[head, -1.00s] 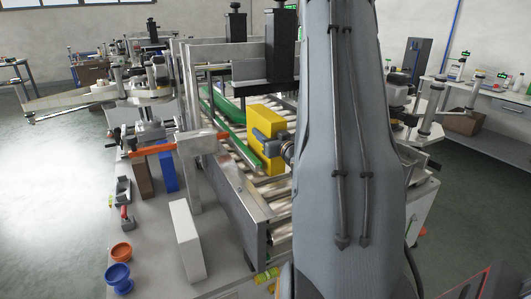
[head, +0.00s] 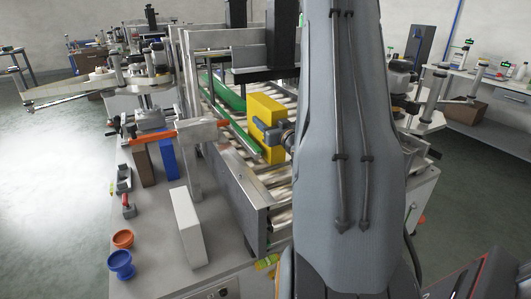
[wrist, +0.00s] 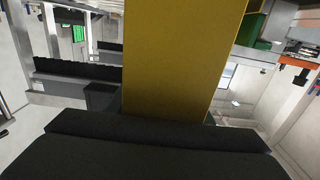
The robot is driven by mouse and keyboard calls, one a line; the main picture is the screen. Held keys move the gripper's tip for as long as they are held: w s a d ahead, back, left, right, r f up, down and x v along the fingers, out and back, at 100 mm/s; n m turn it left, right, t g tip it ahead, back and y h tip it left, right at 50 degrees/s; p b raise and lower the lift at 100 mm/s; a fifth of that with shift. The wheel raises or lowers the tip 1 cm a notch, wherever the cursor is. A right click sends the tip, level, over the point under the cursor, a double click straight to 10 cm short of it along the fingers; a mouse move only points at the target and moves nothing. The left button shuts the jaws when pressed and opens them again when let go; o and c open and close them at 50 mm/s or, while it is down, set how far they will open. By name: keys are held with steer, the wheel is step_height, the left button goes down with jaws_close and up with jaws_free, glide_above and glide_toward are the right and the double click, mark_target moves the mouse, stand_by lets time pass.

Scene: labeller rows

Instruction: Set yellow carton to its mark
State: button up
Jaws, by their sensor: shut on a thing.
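The yellow carton (head: 264,108) stands upright over the roller conveyor (head: 272,188), close to the right of a green guide rail (head: 242,135). My gripper (head: 277,133) is shut on the carton's near side, and my arm hides part of the right side of the scene. In the wrist view the carton (wrist: 180,60) fills the middle, rising from the dark gripper (wrist: 160,125). I cannot tell whether the carton touches the rollers. I cannot make out its mark.
A white carton (head: 190,228), a brown carton (head: 143,163) and a blue carton (head: 168,161) stand on the bench left of the conveyor. An orange cup (head: 123,239) and a blue cup (head: 121,264) are near the front left. Metal frames and a dark press stand over the conveyor.

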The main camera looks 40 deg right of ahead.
steer(key=shift+f, duration=0.2)
stand_by(0.4)
steer(key=o, duration=1.4)
steer(key=shift+f, duration=0.1)
steer(key=shift+c, duration=0.2)
steer(key=b+v, duration=0.2)
steer(key=v, duration=0.5)
steer(key=shift+s, duration=0.4)
